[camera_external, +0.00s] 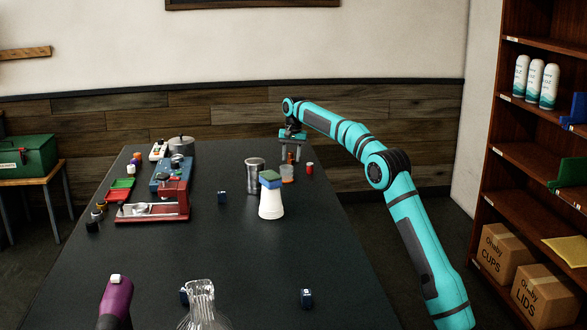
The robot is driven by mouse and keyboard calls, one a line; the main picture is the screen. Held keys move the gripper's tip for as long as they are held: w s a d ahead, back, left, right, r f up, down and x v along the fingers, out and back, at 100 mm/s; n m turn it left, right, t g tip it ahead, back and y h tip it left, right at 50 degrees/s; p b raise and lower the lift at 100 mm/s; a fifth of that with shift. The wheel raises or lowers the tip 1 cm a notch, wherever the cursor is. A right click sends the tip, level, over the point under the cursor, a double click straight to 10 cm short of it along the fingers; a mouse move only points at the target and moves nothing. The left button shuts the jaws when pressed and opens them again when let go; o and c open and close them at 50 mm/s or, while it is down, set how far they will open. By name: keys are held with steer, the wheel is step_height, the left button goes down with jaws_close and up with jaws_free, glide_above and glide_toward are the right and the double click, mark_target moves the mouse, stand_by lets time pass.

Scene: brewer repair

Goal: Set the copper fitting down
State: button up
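My gripper (291,160) points down at the far right part of the black table. Its two fingers show as narrow uprights, and at this size I cannot tell whether they hold anything. A small orange-brown piece (287,175), copper-like in colour, is directly below the fingertips. It seems to stand on the table or in a small cup. I cannot tell for certain that it is the copper fitting, or whether the fingers touch it.
A small red item (309,168) stands just right of the gripper. A red machine (172,200) is farther left. The table's centre front (250,260) is mostly clear.

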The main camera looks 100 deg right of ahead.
steer(key=shift+o, duration=0.6)
steer(key=shift+r, duration=0.1)
step_height(320, 180, up, 12)
steer(key=shift+s, duration=0.45)
steer(key=shift+a, duration=0.1)
